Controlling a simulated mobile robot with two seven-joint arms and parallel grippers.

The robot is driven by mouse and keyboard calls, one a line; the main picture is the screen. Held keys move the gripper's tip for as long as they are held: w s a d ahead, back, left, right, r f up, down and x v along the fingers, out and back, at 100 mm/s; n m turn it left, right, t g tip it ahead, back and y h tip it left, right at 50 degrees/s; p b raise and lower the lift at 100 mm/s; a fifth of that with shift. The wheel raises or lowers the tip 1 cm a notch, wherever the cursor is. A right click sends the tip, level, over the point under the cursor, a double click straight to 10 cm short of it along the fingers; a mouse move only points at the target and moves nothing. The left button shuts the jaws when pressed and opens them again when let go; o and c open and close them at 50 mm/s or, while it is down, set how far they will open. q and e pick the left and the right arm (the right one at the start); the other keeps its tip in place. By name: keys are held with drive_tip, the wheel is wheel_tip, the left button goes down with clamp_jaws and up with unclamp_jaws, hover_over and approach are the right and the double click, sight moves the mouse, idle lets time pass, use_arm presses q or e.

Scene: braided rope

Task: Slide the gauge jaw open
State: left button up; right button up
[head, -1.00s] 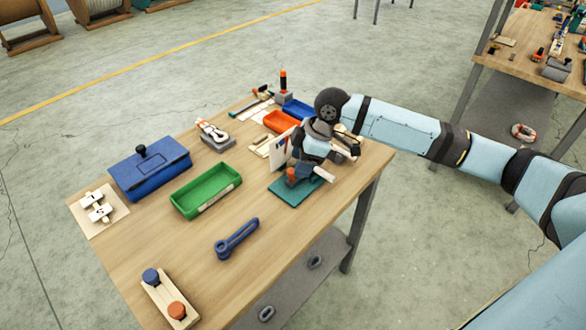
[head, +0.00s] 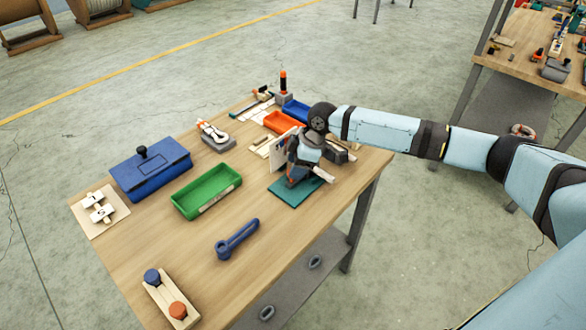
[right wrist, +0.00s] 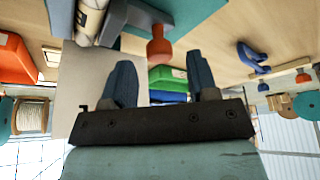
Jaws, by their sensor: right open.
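The gauge stands on a teal mat (head: 290,193) near the right end of the table. In the head view my right gripper (head: 299,172) and wrist cover most of it. In the right wrist view its grey body (right wrist: 148,12) and an orange knob (right wrist: 159,47) show just beyond my fingers, with a cream cylinder (right wrist: 90,20) beside them. My right gripper (right wrist: 162,82) is open, and nothing shows between its fingers. The knob appears ahead of the gap; I cannot tell if a finger touches it. My left gripper is not in view.
A white upright panel (head: 279,152) stands close beside my gripper. A green tray (head: 207,189), a blue lidded box (head: 150,168), an orange tray (head: 284,121) and a blue wrench-shaped tool (head: 237,240) lie around. The table's front middle is mostly clear.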

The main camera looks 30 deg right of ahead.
sight(289, 184)
drive_tip(key=shift+x, duration=1.2)
clamp_jaws()
drive_tip(key=shift+s+a+r+p, duration=0.1)
drive_tip(key=shift+s+a+p, duration=0.05)
drive_tip(key=shift+a+p, duration=0.3)
drive_tip(key=shift+s+a+r+p, duration=0.1)
drive_tip(key=shift+s+a+p, duration=0.05)
drive_tip(key=shift+a+p, duration=0.3)
drive_tip(key=shift+a, duration=0.2)
drive_tip(key=shift+s+f, duration=0.1)
drive_tip(key=shift+f, duration=0.15)
drive_tip(key=shift+c, duration=0.5)
unclamp_jaws()
drive_tip(key=shift+a, duration=0.1)
drive_tip(key=shift+o, duration=0.5)
drive_tip(key=shift+r, duration=0.1)
